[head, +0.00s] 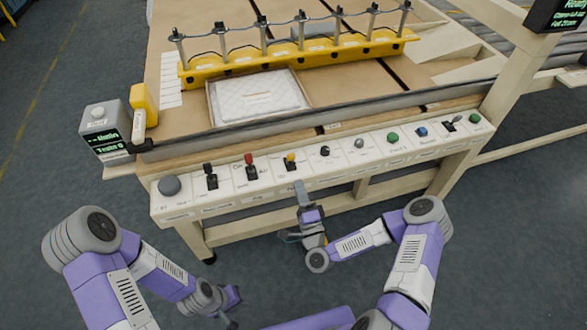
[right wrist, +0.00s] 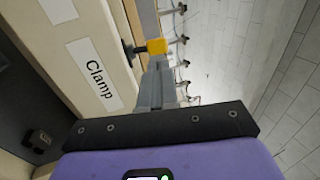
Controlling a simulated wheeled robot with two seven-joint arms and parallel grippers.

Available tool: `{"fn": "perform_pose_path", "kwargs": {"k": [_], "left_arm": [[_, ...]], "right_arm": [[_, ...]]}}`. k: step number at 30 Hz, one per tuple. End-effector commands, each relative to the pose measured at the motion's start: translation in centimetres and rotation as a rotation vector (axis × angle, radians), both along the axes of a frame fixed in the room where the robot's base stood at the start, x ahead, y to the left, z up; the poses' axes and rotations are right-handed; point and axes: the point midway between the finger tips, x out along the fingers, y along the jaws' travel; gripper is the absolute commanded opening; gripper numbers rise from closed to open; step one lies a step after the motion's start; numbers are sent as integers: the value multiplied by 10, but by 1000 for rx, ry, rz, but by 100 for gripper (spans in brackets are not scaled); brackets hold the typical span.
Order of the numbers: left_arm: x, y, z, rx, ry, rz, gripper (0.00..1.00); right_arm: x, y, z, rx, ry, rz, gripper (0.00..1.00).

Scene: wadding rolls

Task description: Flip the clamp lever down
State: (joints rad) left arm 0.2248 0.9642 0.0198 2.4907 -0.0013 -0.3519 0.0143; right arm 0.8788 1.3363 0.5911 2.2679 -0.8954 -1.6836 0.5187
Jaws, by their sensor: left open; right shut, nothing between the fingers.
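The clamp lever (head: 290,158) has a yellow handle on a dark base and stands up from the white control panel (head: 226,186). In the right wrist view its yellow handle (right wrist: 157,46) is just beyond my fingertips, near the label "Clamp" (right wrist: 94,76). My right gripper (head: 298,186) is shut and empty, in front of the panel edge just below the lever. Its shut fingers (right wrist: 155,82) point at the handle; I cannot tell whether they touch it. My left gripper (head: 232,308) is open and low at the lower left, away from the panel.
A red lever (head: 250,164) and a black lever (head: 210,174) stand left of the clamp lever. A black knob (head: 325,151) is to its right, with several buttons further along. Behind are a white quilted pad (head: 258,98) and a yellow bar (head: 290,60) with posts.

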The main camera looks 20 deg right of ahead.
Motion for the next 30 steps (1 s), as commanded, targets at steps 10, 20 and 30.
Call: {"fn": "perform_pose_path", "kwargs": {"k": [10, 20, 30], "left_arm": [[0, 0, -7, 0, 0, 0, 43], [0, 0, -8, 0, 0, 0, 43], [0, 0, -3, 0, 0, 0, 43]], "right_arm": [[56, 2, 19, -1, -1, 1, 0], [66, 3, 23, 0, 1, 1, 0], [64, -3, 25, -1, 13, -9, 0]]}}
